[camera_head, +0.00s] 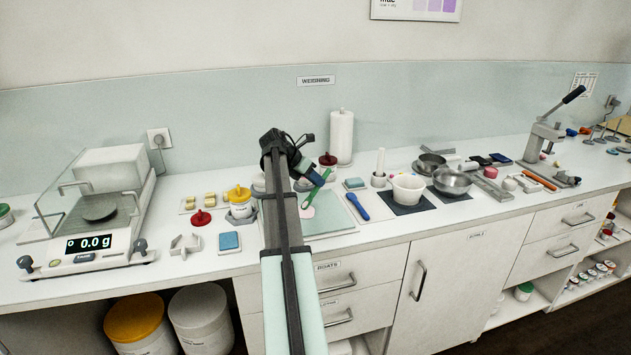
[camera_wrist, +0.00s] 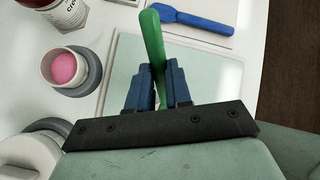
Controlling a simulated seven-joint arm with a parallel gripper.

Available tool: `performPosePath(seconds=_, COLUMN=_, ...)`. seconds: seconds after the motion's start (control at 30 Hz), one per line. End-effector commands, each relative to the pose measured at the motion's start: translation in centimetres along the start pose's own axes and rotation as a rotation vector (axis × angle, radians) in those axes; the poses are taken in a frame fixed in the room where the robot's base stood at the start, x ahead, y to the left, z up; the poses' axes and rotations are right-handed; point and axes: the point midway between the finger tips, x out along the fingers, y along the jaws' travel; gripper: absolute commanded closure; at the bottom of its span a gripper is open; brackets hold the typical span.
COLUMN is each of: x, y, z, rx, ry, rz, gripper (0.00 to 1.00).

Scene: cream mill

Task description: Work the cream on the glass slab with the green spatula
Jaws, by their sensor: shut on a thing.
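The green spatula (camera_head: 323,186) is held in my gripper (camera_head: 311,178), tilted over the glass slab (camera_head: 338,222). In the wrist view its green handle (camera_wrist: 153,38) stands between the two blue fingers of my gripper (camera_wrist: 158,82), which are shut on it. The pale glass slab (camera_wrist: 215,75) lies behind the fingers. A small pink patch of cream (camera_head: 309,212) shows on the slab in the head view, just below the spatula. The spatula's lower end is hard to make out, so I cannot tell whether it touches the cream or slab.
A blue spatula (camera_head: 358,206) lies right of the slab; it also shows in the wrist view (camera_wrist: 190,16). A white cup with pink contents (camera_wrist: 66,68) stands left of the slab, near a red-labelled jar (camera_wrist: 66,14). A white mortar (camera_head: 408,188) stands farther right.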

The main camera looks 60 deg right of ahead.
Motion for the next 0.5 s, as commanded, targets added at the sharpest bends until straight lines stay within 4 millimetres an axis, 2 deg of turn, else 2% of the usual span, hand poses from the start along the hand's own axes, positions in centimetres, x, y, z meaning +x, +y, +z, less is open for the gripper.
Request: performPosePath(seconds=0.5, x=-2.1, y=-0.6, z=1.8, rx=0.001, ry=-0.001, rz=0.001, gripper=1.00)
